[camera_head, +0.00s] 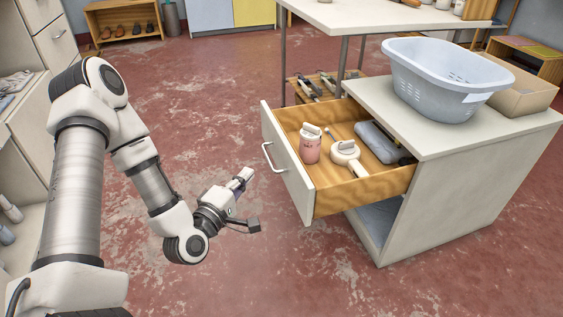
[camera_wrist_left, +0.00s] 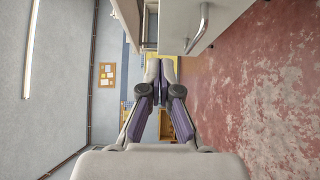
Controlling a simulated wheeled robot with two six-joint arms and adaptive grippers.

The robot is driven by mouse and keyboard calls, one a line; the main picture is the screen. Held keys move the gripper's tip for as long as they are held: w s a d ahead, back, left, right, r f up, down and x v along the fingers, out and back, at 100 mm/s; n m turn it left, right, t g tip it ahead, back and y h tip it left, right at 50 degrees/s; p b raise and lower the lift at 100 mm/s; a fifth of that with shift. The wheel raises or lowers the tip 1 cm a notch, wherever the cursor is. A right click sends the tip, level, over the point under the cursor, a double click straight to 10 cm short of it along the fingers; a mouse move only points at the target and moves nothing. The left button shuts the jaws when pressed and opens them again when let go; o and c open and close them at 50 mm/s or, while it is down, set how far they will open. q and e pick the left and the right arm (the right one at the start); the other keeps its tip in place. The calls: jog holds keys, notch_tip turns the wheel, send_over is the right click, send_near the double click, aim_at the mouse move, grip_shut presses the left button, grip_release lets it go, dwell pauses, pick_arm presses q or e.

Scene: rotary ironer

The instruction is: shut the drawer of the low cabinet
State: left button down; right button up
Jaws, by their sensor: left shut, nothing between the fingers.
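The low cabinet (camera_head: 455,185) stands at the right of the head view, with its wooden drawer (camera_head: 345,185) pulled well out toward the left. The drawer's pale front (camera_head: 287,165) carries a metal bar handle (camera_head: 270,158). Inside lie a pink bottle with a white cap (camera_head: 310,145), a white round item with a handle (camera_head: 346,157) and a grey-blue bundle (camera_head: 377,143). My left gripper (camera_head: 246,174) is shut and empty, a little left of the drawer front and apart from it. The handle (camera_wrist_left: 199,32) also shows in the left wrist view, beyond the fingertips (camera_wrist_left: 160,65). My right gripper is out of view.
A blue-grey laundry basket (camera_head: 440,75) and a cardboard box (camera_head: 525,92) stand on the cabinet top. A white table (camera_head: 370,15) is behind it. Shelves line the left edge. The red floor (camera_head: 220,110) left of the drawer is clear.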

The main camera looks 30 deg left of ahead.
pick_arm(q)
jog(key=b, duration=0.3)
send_near(285, 146)
jog(key=w+a, duration=0.3)
jog(key=w, duration=0.1)
jog(key=shift+w+d+f+b, duration=0.25)
jog(key=shift+w+d+b, duration=0.7)
jog(key=shift+w+b, duration=0.15)
jog(key=shift+w+r, duration=0.1)
jog(key=shift+w, duration=0.05)
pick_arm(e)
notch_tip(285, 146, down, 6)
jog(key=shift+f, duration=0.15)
pick_arm(q)
jog(key=shift+d, duration=0.15)
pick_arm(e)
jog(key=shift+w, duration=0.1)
